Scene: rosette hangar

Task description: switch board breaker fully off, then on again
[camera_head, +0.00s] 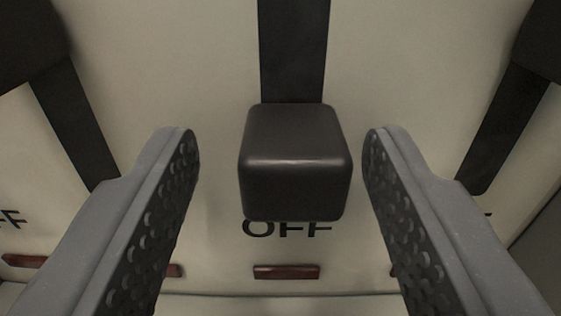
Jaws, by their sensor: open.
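The breaker's dark block-shaped handle (294,165) stands out from the pale board (190,60) in the middle of the view. It sits at the lower end of a dark vertical slot (294,48), just above the printed word OFF (287,229), whose top it partly covers. My gripper (281,150) is open, with one grey finger on each side of the handle. A gap shows between each finger and the handle, so neither appears to touch it. The rear of the handle is hidden.
Further dark slots run at the left (75,125) and right (505,125), with dark blocks at their upper ends in the top corners. A small red-brown bar (286,272) lies below the word OFF. Similar bars at both sides are partly hidden by my fingers.

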